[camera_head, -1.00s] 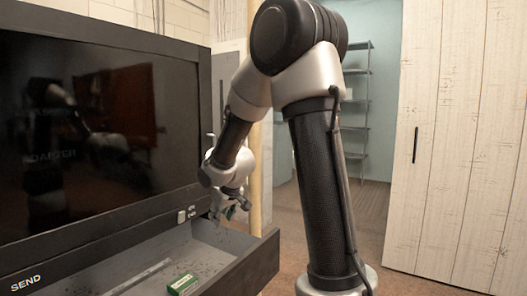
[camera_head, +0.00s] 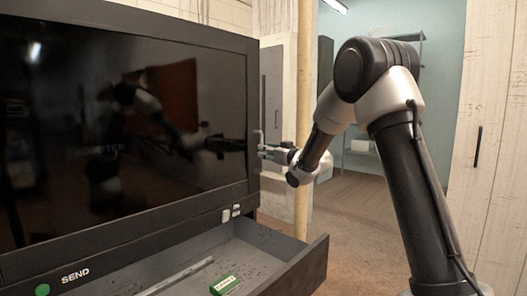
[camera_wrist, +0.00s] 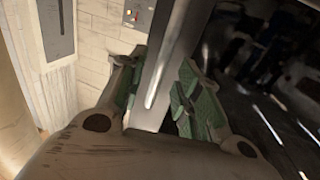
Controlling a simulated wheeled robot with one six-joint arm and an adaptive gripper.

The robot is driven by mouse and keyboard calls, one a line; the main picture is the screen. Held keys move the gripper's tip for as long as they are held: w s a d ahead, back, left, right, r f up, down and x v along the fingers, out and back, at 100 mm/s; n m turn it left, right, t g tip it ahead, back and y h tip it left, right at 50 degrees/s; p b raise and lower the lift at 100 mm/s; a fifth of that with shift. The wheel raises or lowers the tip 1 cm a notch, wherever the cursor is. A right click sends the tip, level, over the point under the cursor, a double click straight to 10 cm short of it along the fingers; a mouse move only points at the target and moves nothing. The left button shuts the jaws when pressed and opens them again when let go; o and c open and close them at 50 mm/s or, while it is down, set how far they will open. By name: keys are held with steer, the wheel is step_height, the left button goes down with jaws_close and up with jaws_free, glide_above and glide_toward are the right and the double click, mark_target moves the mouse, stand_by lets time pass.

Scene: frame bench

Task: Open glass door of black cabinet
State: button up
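The black cabinet (camera_head: 120,240) fills the left of the head view. Its dark glass door (camera_head: 110,120) looks shut and reflects my arm. A slim handle (camera_head: 258,137) stands on the right edge of the door frame. My gripper (camera_head: 266,150) is at that edge, at the handle's height. In the wrist view my gripper (camera_wrist: 162,72) is open, its green-padded fingers on either side of the grey frame edge and the silver handle bar (camera_wrist: 152,88). Gaps seem to show beside the bar; contact cannot be told.
A drawer (camera_head: 290,272) under the glass stands pulled out, with a small green box (camera_head: 225,285) in it. A wooden post (camera_head: 303,110) and a grey wall box (camera_head: 273,95) stand behind my gripper. Floor (camera_head: 350,210) is open to the right.

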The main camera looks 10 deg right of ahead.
mark_target(262, 168)
steer(key=x, duration=0.4)
jaws_close()
